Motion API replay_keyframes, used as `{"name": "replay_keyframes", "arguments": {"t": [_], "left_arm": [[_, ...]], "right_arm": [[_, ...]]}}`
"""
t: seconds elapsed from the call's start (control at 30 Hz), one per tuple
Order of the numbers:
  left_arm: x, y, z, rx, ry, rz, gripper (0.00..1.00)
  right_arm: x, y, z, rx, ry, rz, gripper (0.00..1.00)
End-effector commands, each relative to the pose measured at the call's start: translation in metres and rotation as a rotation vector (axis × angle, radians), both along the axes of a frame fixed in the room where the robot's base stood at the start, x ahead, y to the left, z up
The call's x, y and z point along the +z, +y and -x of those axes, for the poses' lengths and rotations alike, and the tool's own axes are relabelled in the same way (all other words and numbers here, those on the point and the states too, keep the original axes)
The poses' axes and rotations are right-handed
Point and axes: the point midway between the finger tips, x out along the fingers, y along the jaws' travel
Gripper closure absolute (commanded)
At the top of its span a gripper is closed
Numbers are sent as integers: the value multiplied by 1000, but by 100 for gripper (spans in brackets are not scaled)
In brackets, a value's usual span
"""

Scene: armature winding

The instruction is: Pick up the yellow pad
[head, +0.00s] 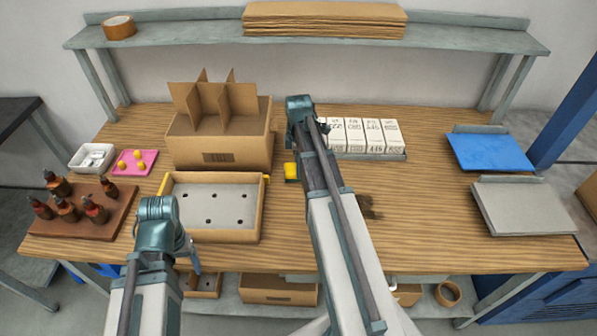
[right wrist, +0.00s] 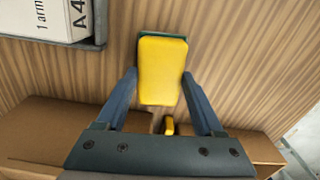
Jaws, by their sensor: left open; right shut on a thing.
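The yellow pad (right wrist: 161,72) has a dark green layer showing at its far end. In the right wrist view it sits between the two fingers of my right gripper (right wrist: 160,78), which is shut on it. In the head view a part of the yellow pad (head: 291,172) shows just left of my right arm; the arm hides the fingers. I cannot tell whether the pad touches the table.
The open cardboard box (head: 262,210) holds a grey insert with holes. A divided carton (head: 222,148) stands behind it. White boxes stand in a grey tray (head: 398,156) behind the right arm. Brown bottles stand on a board at left. Blue (head: 491,152) and grey (head: 522,208) panels lie right.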

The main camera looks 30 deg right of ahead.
Motion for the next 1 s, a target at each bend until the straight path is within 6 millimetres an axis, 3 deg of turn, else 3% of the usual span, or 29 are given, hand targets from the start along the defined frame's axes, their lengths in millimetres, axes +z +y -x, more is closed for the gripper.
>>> {"name": "replay_keyframes", "arguments": {"t": [0.07, 0.1, 0.57, 0.97, 1.0], "left_arm": [[0, 0, 0, 0, 0, 0, 24], [0, 0, 0, 0, 0, 0, 24], [7, 0, 0, 0, 0, 0, 24], [43, 0, 0, 0, 0, 0, 24], [38, 0, 0, 0, 0, 0, 24]], "right_arm": [[0, 0, 0, 0, 0, 0, 86], [0, 0, 0, 0, 0, 0, 95], [7, 0, 0, 0, 0, 0, 95], [43, 0, 0, 0, 0, 0, 95], [38, 6, 13, 0, 0, 0, 95]]}}
